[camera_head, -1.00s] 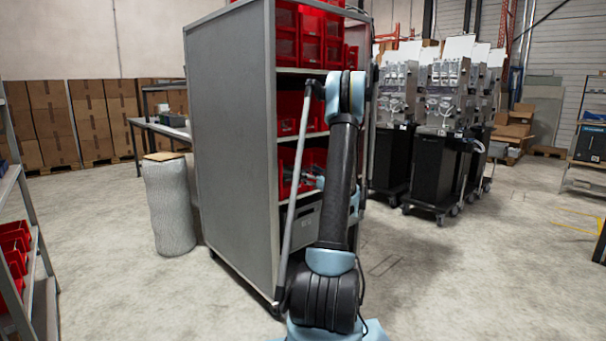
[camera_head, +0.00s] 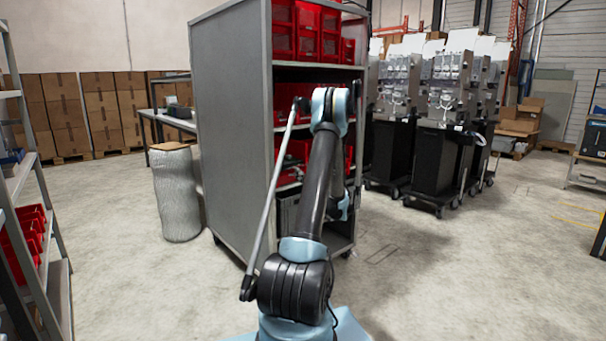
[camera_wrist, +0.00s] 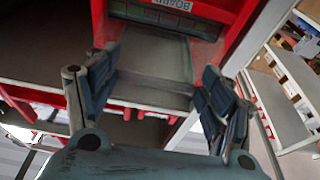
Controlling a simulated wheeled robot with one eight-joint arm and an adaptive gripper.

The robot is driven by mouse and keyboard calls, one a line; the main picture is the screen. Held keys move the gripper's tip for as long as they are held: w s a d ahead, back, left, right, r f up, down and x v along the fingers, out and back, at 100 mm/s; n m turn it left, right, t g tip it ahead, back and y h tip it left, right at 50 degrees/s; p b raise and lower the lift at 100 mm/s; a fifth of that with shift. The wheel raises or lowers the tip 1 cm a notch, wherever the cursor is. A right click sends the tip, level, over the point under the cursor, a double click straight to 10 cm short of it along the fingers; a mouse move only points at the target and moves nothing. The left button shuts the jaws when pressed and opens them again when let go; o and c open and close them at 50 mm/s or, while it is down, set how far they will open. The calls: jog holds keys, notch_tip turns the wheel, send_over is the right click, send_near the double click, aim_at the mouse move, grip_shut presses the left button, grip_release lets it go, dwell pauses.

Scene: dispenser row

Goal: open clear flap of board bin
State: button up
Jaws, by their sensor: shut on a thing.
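The board bin (camera_wrist: 225,25) is red and fills the top of the wrist view, with its label upside down and only partly in the picture. Its clear flap (camera_wrist: 150,50) is a greyish see-through panel in front of the bin, between my fingers. My gripper (camera_wrist: 160,72) has its two dark fingers at either side of the flap, and is shut on it. How far the flap stands open is hard to tell. In the head view my gripper is hidden behind my arm and the cabinet side.
A tall grey cabinet (camera_head: 232,130) holds red bins (camera_head: 305,35) on several shelves. A wrapped column (camera_head: 177,195) stands to its left. Dark wheeled machines (camera_head: 440,150) stand to the right. Another rack (camera_head: 30,165) is at the left edge. The floor in front is open.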

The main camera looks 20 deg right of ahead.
jog(key=shift+d+f, duration=0.15)
jog(key=shift+d, duration=0.1)
jog(key=o, duration=1.5)
jog(key=v, duration=1.2)
